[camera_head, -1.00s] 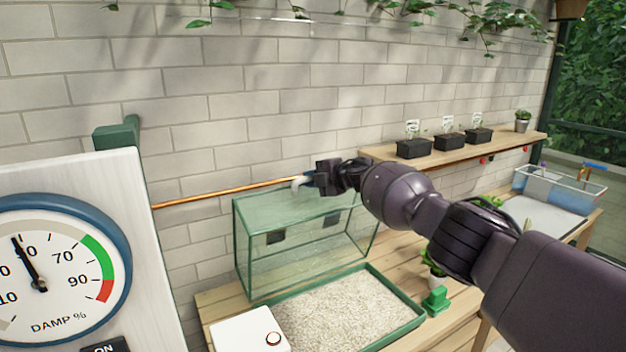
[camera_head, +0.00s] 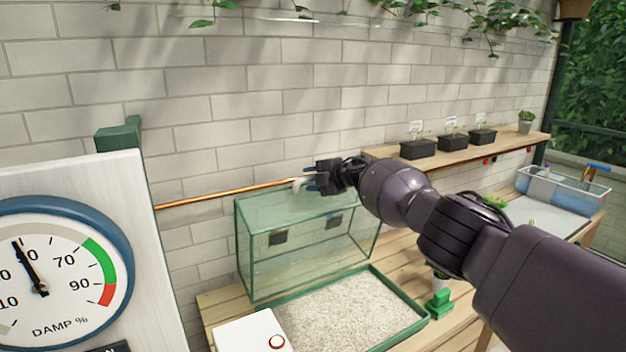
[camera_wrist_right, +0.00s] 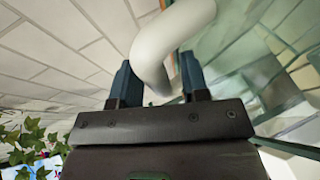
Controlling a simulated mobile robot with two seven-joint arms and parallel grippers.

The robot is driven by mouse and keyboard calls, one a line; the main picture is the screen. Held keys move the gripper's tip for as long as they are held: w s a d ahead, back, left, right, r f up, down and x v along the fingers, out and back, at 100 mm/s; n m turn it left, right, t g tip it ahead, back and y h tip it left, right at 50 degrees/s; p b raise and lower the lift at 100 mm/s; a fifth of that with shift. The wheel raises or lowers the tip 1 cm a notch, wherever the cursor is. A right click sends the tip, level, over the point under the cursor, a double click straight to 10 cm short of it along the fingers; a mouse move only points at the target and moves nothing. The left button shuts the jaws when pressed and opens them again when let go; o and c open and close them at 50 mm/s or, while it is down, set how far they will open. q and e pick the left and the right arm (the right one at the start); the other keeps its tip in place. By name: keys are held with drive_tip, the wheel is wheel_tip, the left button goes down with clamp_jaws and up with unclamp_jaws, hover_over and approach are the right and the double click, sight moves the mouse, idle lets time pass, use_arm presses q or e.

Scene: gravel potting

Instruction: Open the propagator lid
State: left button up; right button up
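The propagator's clear lid (camera_head: 290,255), edged in green, stands raised on its side at the back of the green gravel tray (camera_head: 417,316). Its white curved handle (camera_head: 299,185) is at the top edge. My right gripper (camera_head: 311,180) is at the handle, coming from the right. In the right wrist view its two blue fingers (camera_wrist_right: 158,85) are spread apart, with the white handle (camera_wrist_right: 165,45) between their tips. The fingers look open around it, not clamped. Exact contact is hard to tell. My left gripper is not in view.
A damp gauge (camera_head: 45,270) on a white panel fills the left foreground. A copper pipe (camera_head: 230,191) runs along the brick wall behind the lid. A shelf (camera_head: 460,149) with black pots is at right. A white box (camera_head: 240,337) stands in front of the tray.

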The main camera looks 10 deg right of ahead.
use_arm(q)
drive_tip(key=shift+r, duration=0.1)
use_arm(e)
drive_tip(key=shift+d, duration=0.1)
drive_tip(key=shift+s+d+r+p, duration=0.3)
drive_tip(key=shift+d+p, duration=0.2)
drive_tip(key=shift+p, duration=0.25)
drive_tip(key=shift+s+d, duration=0.15)
drive_tip(key=shift+s, duration=0.05)
drive_tip(key=shift+s+d+r+p, duration=0.1)
drive_tip(key=shift+s+d+p, duration=0.25)
drive_tip(key=shift+p, duration=0.35)
drive_tip(key=shift+s+d+r, duration=0.1)
drive_tip(key=shift+s+r, duration=0.05)
drive_tip(key=shift+s, duration=0.15)
drive_tip(key=shift+s+d+r, duration=0.15)
drive_tip(key=shift+s+d, duration=0.3)
drive_tip(key=shift+d, duration=0.05)
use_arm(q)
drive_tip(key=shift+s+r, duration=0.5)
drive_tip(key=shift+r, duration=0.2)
use_arm(e)
drive_tip(key=shift+v, duration=3)
drive_tip(key=shift+a, duration=0.15)
